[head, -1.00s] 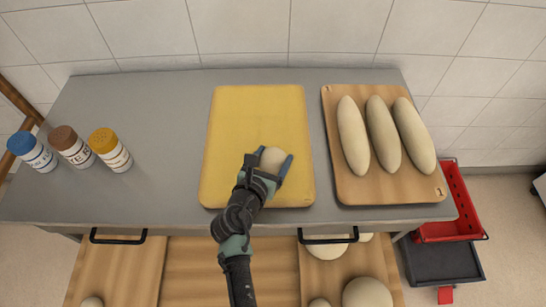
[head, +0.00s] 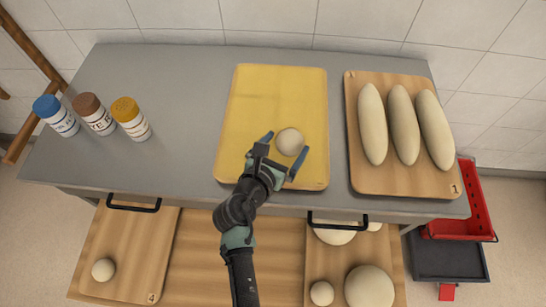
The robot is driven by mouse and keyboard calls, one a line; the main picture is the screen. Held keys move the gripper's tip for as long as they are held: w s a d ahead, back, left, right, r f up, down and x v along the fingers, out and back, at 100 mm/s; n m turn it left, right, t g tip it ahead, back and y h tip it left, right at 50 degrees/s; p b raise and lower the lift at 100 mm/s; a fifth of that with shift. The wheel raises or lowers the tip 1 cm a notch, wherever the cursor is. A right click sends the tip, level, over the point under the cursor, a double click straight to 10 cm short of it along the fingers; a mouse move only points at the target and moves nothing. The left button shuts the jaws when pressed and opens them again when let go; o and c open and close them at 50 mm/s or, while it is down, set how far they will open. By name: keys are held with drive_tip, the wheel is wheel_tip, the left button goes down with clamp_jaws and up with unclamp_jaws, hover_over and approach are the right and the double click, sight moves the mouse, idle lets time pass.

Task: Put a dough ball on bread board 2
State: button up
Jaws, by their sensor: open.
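A small round dough ball (head: 290,142) rests on the yellow-topped board (head: 265,90) in the middle of the grey counter. My gripper (head: 284,152) is open, with its two blue fingertips spread apart on the near side of the ball. The ball looks free of the fingers. The number on the yellow board cannot be read, as my arm covers part of its near edge.
A board marked 1 (head: 405,184) with three long loaves stands to the right. Three shakers (head: 130,118) stand at the left. Below the counter, a board marked 4 (head: 135,240) holds a dough ball (head: 103,269). Red crates (head: 468,210) stand at the lower right.

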drive_tip(key=v, duration=0.8)
drive_tip(key=shift+s+a+r, duration=0.1)
drive_tip(key=shift+s, duration=0.1)
drive_tip(key=w+r+m+t+y, duration=0.1)
drive_tip(key=w+r+m+t, duration=0.25)
drive_tip(key=r+m, duration=0.9)
drive_tip(key=w+r+m+t+y, duration=0.1)
drive_tip(key=w+r+m+t, duration=0.35)
drive_tip(key=r, duration=1.45)
drive_tip(key=s+d+r+m+t+y, duration=0.1)
drive_tip(key=s+r+m+t, duration=0.2)
drive_tip(key=r, duration=1.1)
drive_tip(key=s+d+r+m+t+y, duration=0.2)
drive_tip(key=s+r+m+t, duration=0.1)
drive_tip(key=s+r+m, duration=0.6)
wheel_tip(320, 180, up, 5)
drive_tip(key=m, duration=0.2)
drive_tip(key=shift+s+d+m+t, duration=0.2)
drive_tip(key=shift+s+m+t, duration=0.1)
drive_tip(key=shift+t, duration=0.1)
drive_tip(key=shift+w+f, duration=0.1)
